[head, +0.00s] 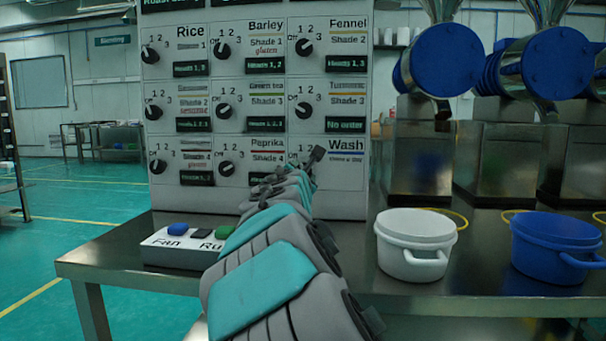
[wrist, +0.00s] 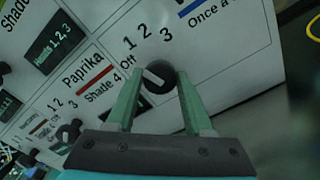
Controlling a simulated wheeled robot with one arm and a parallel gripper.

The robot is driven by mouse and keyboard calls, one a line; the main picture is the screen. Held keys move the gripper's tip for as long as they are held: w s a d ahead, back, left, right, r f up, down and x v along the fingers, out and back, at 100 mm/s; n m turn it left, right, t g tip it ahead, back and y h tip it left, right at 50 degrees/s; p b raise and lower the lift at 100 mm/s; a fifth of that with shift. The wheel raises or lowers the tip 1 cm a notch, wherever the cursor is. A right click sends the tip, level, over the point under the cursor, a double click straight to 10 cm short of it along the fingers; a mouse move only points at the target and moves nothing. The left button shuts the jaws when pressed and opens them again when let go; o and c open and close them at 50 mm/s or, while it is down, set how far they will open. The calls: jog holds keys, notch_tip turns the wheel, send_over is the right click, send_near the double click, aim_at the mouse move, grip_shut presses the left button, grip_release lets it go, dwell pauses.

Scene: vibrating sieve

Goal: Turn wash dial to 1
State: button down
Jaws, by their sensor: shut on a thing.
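The wash dial (wrist: 162,86) is a round black knob on the white panel in the wrist view, ringed by the marks Off, 1, 2 and 3. Its white pointer line slants up and left, towards Off. My gripper (wrist: 159,77) has its two green fingers on either side of the knob and is shut on it. In the head view my arm reaches to the panel's lower right, and my gripper (head: 314,158) hides the wash dial there. The Wash label (head: 346,146) shows just right of it.
The panel (head: 245,73) carries several other dials; the Paprika dial (head: 226,168) is left of my gripper. A button box (head: 180,258), a white pot (head: 410,250) and a blue pot (head: 550,245) stand on the metal table (head: 130,262). Blue-ended machines (head: 558,62) stand at the right.

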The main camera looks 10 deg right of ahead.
jog(key=shift+c, duration=1.5)
grip_release()
jog(key=v, duration=0.7)
jog(key=shift+s, duration=0.35)
jog(key=shift+a, duration=0.2)
